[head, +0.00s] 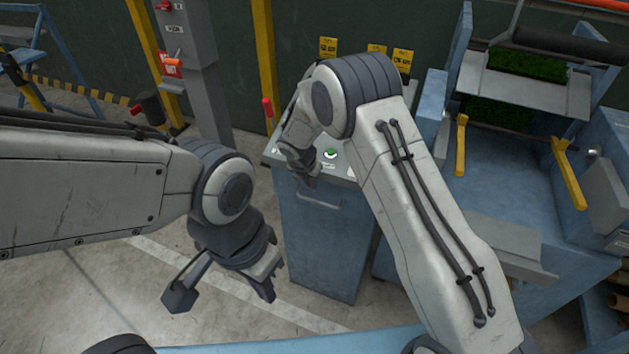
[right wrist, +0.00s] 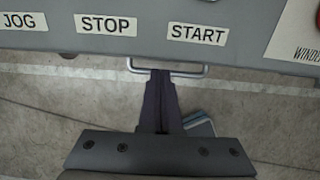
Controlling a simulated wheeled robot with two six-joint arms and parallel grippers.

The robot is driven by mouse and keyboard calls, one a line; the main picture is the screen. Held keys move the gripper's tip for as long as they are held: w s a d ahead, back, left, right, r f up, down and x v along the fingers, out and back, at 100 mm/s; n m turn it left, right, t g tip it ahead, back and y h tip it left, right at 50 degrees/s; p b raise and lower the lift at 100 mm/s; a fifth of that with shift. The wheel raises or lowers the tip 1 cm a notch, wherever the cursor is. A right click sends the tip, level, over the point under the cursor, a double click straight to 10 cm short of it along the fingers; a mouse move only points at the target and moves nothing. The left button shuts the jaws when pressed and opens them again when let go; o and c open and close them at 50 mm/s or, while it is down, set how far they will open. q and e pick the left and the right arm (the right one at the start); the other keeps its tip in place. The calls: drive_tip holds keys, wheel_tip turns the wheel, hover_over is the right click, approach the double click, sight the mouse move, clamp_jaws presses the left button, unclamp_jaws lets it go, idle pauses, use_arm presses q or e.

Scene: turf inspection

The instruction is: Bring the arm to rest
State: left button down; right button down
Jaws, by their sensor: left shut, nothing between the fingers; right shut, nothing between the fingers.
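My right arm (head: 400,180) reaches forward to the blue control cabinet (head: 322,240). Its gripper (head: 311,180) is shut and empty at the near edge of the panel on top, left of a green button (head: 330,153). In the right wrist view the shut fingers (right wrist: 161,78) point toward the panel's edge, below the labels STOP (right wrist: 107,25) and START (right wrist: 198,34). Whether they touch the panel I cannot tell. My left arm (head: 90,190) comes in from the left. Its gripper (head: 268,288) is shut, empty and hangs down over the floor, left of the cabinet.
A blue machine (head: 510,190) with yellow levers (head: 570,172) and turf (head: 527,64) stands at the right. A grey post (head: 205,90) with red parts stands behind at the left. The cabinet has a handle (right wrist: 168,70) on its front. Concrete floor (head: 120,290) is clear at lower left.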

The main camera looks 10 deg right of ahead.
drive_tip(key=s+a+r+m+g+p, duration=0.1)
drive_tip(key=s+a+r+m, duration=0.2)
drive_tip(key=s+r+m, duration=0.9)
drive_tip(key=s+r+m+g+y, duration=0.1)
drive_tip(key=s+r+m, duration=0.2)
drive_tip(key=s, duration=0.6)
drive_tip(key=s+d+r+m+g+y, duration=0.1)
drive_tip(key=s+r+m, duration=0.2)
drive_tip(key=s, duration=0.6)
drive_tip(key=s+d+r+m+y, duration=0.1)
drive_tip(key=s+r+m, duration=0.2)
drive_tip(key=s, duration=0.6)
drive_tip(key=shift+d+m+g, duration=0.2)
drive_tip(key=shift+m+g, duration=0.2)
drive_tip(key=shift+m, duration=0.6)
drive_tip(key=shift+s+r, duration=0.1)
